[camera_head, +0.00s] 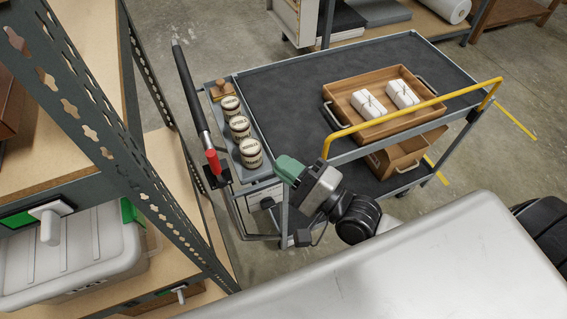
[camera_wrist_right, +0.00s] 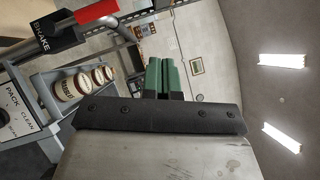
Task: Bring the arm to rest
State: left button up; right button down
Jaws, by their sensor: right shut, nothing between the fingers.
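My right gripper (camera_head: 289,170) has green fingers and shows at the near left corner of the grey cart, in front of its end shelf. In the right wrist view its green fingers (camera_wrist_right: 162,76) lie close together, shut with nothing between them. My right arm's black and grey links reach in from the lower right. My left gripper is in neither view.
A cart (camera_head: 290,85) carries a wooden tray (camera_head: 345,98) with white bundles. Several labelled jars (camera_head: 240,127) stand on its end shelf, beside a red-gripped brake lever (camera_head: 213,162). A yellow rail (camera_head: 410,118) runs along the cart's near side. Perforated metal shelving (camera_head: 150,185) stands at left.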

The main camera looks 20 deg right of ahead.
jog(key=s+d+f+n+g+h+b, duration=0.1)
jog(key=d+f+n+g+h, duration=0.15)
jog(key=f, duration=0.95)
jog(key=d+f+n+g+h, duration=0.2)
jog(key=d+f+n+h, duration=0.15)
jog(key=f, duration=0.95)
jog(key=s+d+f+n+g+h+b, duration=0.1)
jog(key=d+f+n+g+h, duration=0.2)
jog(key=f, duration=0.9)
jog(key=s+f+n+g+h+b, duration=0.1)
jog(key=s+f+n+g, duration=0.3)
jog(key=s+f, duration=0.6)
jog(key=s+d+f+n+g+h, duration=0.1)
jog(key=s+f+n+g, duration=0.3)
jog(key=s+f, duration=0.7)
jog(key=s, duration=0.6)
jog(key=shift+s+f+b, duration=0.25)
jog(key=shift+s+b, duration=0.05)
jog(key=shift+b, duration=0.05)
jog(key=shift+d+g, duration=0.1)
jog(key=shift+g, duration=0.15)
